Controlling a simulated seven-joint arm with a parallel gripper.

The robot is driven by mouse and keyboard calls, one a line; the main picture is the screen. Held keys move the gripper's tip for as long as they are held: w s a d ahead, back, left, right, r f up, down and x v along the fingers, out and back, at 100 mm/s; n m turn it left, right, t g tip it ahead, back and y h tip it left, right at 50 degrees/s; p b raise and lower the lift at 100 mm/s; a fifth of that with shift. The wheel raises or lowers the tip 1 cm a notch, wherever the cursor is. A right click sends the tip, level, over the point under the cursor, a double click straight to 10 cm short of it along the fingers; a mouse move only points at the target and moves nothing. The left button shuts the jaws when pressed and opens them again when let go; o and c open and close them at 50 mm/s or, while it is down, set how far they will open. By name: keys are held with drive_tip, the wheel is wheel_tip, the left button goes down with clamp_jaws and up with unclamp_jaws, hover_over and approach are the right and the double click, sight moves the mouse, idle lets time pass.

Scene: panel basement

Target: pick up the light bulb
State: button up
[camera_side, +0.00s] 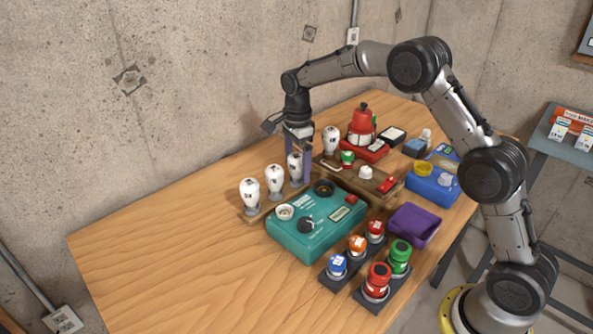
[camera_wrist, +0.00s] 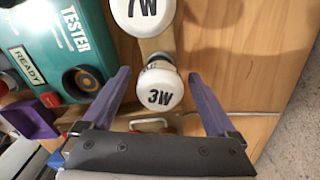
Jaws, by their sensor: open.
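Several white light bulbs stand upright in a wooden rack (camera_side: 254,217) at the left of the tester. The bulb nearest my gripper (camera_side: 295,165) is white with a dark label. In the wrist view a bulb marked 3W (camera_wrist: 159,90) lies between my two purple fingers, with a gap on each side. A bulb marked 7W (camera_wrist: 143,12) is just beyond it. My gripper (camera_side: 299,168) points down over the rack's far end, open and empty. It also shows in the wrist view (camera_wrist: 158,76).
A teal tester (camera_side: 318,222) with sockets and a knob stands close beside the rack. Further back are a wooden board (camera_side: 350,180) with a red switch, a red lamp (camera_side: 362,122) and a blue box (camera_side: 432,182). Coloured buttons (camera_side: 377,280) stand in front. The table's left is clear.

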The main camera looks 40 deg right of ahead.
drive_tip(key=shift+f, duration=0.85)
drive_tip(key=c, duration=1.5)
